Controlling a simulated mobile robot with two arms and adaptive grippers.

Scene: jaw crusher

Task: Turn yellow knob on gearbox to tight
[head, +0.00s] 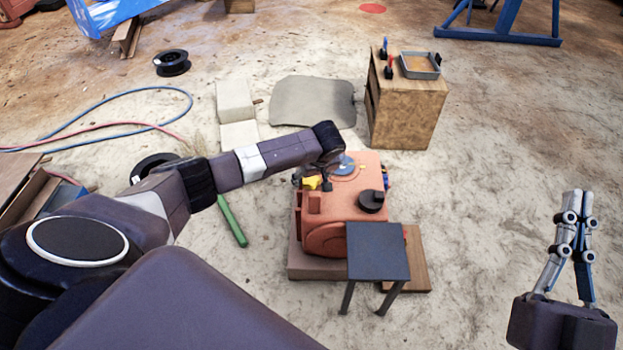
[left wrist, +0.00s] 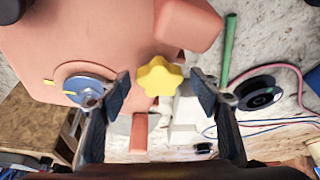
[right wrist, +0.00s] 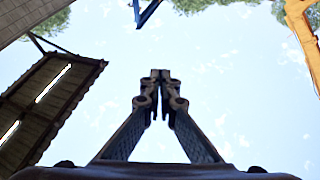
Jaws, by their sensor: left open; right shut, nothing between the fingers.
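The gearbox (head: 335,205) is a salmon-red housing on a low base in the middle of the head view. Its yellow knob (head: 312,183) sits on the upper left of the housing, next to the end of my left arm. In the left wrist view the star-shaped yellow knob (left wrist: 158,77) lies between the fingertips of my left gripper (left wrist: 160,92). The fingers are open, with a gap on each side of the knob. In the head view the left fingers are mostly hidden by the wrist. My right gripper (head: 572,205) is shut and empty, raised at the right; it also shows in the right wrist view (right wrist: 160,75).
A blue dial (head: 345,165) and a black knob (head: 371,200) are also on the gearbox. A dark stool-like stand (head: 378,252) is in front of it. A wooden cabinet (head: 407,110) with a tray stands behind. A green bar (head: 232,222) lies left. Floor at right is clear.

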